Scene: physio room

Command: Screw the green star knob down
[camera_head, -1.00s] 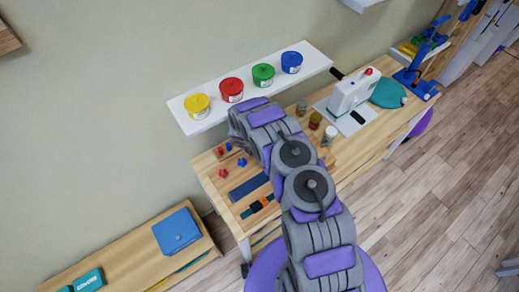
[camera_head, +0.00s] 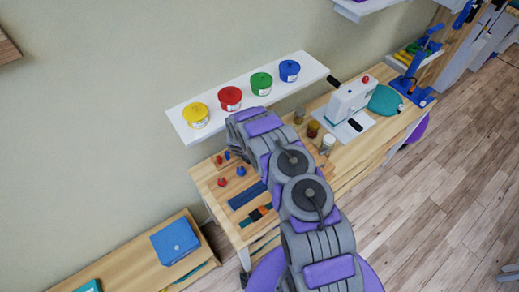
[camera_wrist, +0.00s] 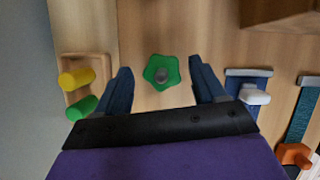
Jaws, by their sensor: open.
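The green star knob (camera_wrist: 162,72) shows in the wrist view on the wooden board, with a grey round centre. My gripper (camera_wrist: 164,85) is open. Its two dark blue fingers stand to the left and right of the knob, apart from it, with bare wood showing on both sides. Nothing is held. How high the fingers are above the board I cannot tell. In the head view my own arm covers the green star knob and my gripper.
In the wrist view, yellow (camera_wrist: 76,78) and green (camera_wrist: 82,107) pegs stand left of my gripper; a white-ended part (camera_wrist: 254,96) and an orange knob (camera_wrist: 294,154) lie right. In the head view, red knobs (camera_head: 222,182) and a white shelf of tubs (camera_head: 186,136) are near my arm.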

